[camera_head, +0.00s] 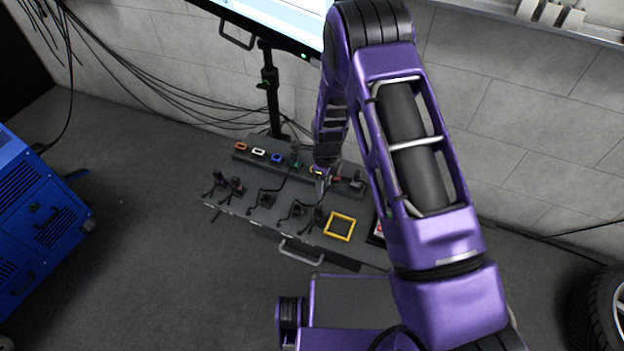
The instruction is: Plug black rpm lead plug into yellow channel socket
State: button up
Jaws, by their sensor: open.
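A grey bench panel (225,203) carries a raised row of coloured sockets along its back. Several black plugs with leads stand on the panel in front of the row, including one (298,209) and another (266,198). I cannot tell which is the rpm lead plug.
Orange (241,147), white (259,152) and blue (277,157) sockets sit left in the row. A yellow square frame (340,227) lies at the panel's right. A monitor stand (270,85) and hanging cables are behind. A blue cabinet (38,225) stands left, a tyre (603,308) right.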

aim_at(319, 206)
jog(key=shift+s+a+f+n, duration=0.4)
jog(key=shift+a+f, duration=0.25)
jog(key=shift+f, duration=0.1)
jog(key=shift+s+d+f+b, duration=0.1)
jog(key=shift+f+b, duration=0.45)
jog(key=shift+f, duration=0.15)
notch_tip(319, 206, down, 7)
jog(key=b, duration=0.5)
jog(key=shift+f, duration=0.15)
grip_shut()
jog(key=shift+r+p, duration=1.85)
jog(key=shift+r, duration=1.6)
